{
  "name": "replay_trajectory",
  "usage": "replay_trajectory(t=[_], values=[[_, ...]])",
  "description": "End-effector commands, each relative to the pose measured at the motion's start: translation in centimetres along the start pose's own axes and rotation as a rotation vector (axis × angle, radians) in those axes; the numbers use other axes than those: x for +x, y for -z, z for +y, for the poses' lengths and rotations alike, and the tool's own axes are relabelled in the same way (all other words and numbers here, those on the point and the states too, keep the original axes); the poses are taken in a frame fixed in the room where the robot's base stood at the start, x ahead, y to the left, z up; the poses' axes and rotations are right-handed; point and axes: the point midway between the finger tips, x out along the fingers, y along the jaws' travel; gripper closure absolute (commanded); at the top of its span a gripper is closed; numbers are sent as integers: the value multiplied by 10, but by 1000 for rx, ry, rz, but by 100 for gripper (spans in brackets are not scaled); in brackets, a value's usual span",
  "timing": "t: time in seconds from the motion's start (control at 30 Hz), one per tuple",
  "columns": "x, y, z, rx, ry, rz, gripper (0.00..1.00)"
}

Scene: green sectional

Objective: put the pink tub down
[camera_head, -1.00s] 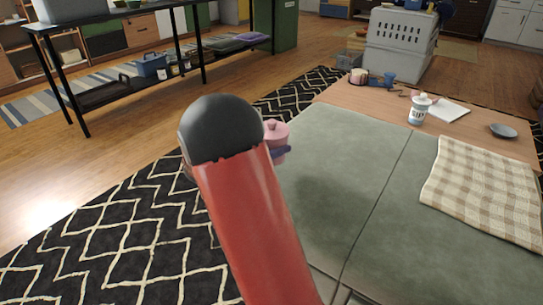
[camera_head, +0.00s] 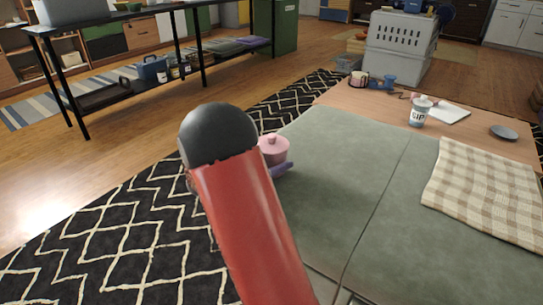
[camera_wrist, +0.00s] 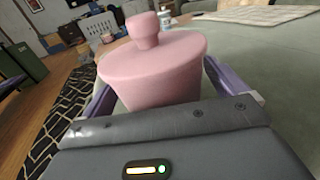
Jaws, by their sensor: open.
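The pink tub (camera_head: 273,151), with a knobbed lid, is upright at the left edge of the green sectional seat (camera_head: 325,170), partly hidden behind my red arm. It looks set on the seat, but its base is hidden. My gripper (camera_head: 280,168) is low around the tub, with one purple finger showing. In the wrist view the pink tub (camera_wrist: 155,68) stands between the two purple fingers of my gripper (camera_wrist: 162,88). The jaws are open, one finger on each side of the tub.
A wooden table (camera_head: 375,98) behind the seat holds a white jar (camera_head: 419,114), a blue cup (camera_head: 389,80) and a grey dish (camera_head: 503,132). A checkered cloth (camera_head: 485,190) lies on the right. A black patterned rug (camera_head: 130,235) covers the left floor. The seat's middle is clear.

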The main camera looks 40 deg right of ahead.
Motion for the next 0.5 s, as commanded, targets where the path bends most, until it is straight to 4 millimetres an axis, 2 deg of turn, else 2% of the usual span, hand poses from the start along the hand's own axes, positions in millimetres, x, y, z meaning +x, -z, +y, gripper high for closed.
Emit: replay_trajectory(t=[0.17,0.27,0.5], values=[[-5,-2,0,0,-2,0,3],[-20,-3,1,0,-5,1,3],[-72,-3,1,-2,-5,0,3]])
